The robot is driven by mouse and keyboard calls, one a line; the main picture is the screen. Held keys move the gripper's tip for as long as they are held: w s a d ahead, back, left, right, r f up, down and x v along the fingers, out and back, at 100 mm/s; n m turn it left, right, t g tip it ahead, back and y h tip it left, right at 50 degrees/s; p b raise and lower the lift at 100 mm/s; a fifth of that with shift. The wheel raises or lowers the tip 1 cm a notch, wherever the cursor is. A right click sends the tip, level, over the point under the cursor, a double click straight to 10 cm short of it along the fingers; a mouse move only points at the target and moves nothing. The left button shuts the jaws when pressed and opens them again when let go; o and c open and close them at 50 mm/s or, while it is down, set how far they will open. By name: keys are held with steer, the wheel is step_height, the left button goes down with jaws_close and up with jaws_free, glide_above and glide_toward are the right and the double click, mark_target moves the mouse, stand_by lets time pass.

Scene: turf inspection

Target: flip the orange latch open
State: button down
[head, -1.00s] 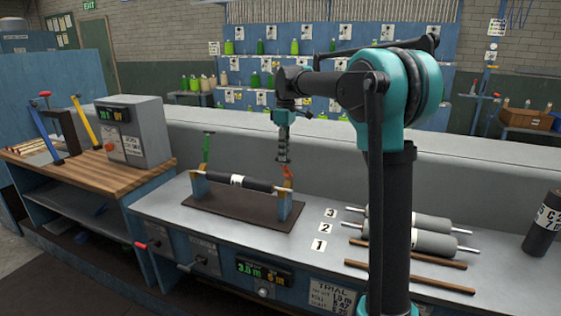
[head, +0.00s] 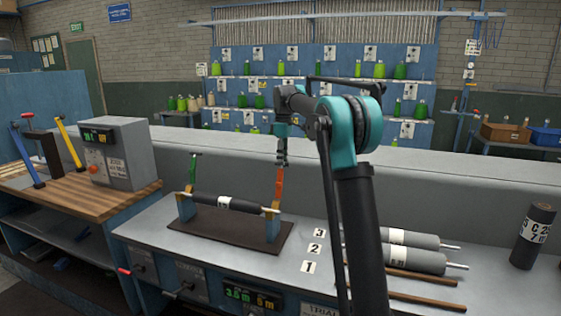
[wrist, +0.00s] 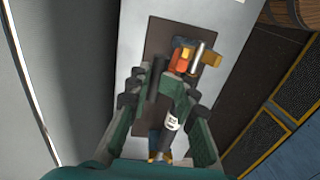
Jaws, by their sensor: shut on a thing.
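The orange latch (head: 278,187) stands nearly upright on the right blue stand (head: 272,227) of the roller cradle. In the wrist view the orange latch (wrist: 181,60) shows near the fingertips. My gripper (head: 281,160) is at the top of the latch and shut on it; it also shows in the wrist view (wrist: 165,78). The exact finger contact is too small to tell. A black roller (head: 212,201) with a white label lies across the two stands. A green latch (head: 193,168) stands upright at the left stand.
The cradle sits on a dark brown base plate (head: 222,238) on the grey bench. To the right lie grey rollers (head: 408,257) and brown rods (head: 412,294). A dark cylinder (head: 533,236) stands at the far right. A grey control box (head: 118,153) stands left.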

steer(key=c, duration=2.2)
jaws_free()
steer(key=shift+w+d+f, duration=0.35)
steer(key=shift+w, duration=0.3)
steer(key=shift+w+d+f, duration=0.3)
steer(key=shift+w+f, duration=0.05)
steer(key=shift+w, duration=0.3)
steer(key=shift+o, duration=0.4)
steer(key=shift+w, duration=0.1)
steer(key=shift+o, duration=0.2)
steer(key=o, duration=1.1)
steer(key=shift+w+f, duration=0.15)
steer(key=shift+c, duration=0.6)
steer(key=shift+c, duration=0.2)
steer(key=shift+r, duration=0.2)
steer(key=shift+r, duration=0.3)
steer(key=shift+c, duration=0.7)
step_height(320, 180, up, 11)
steer(key=shift+w+r, duration=0.15)
steer(key=shift+r, duration=0.05)
steer(key=shift+c, duration=1.3)
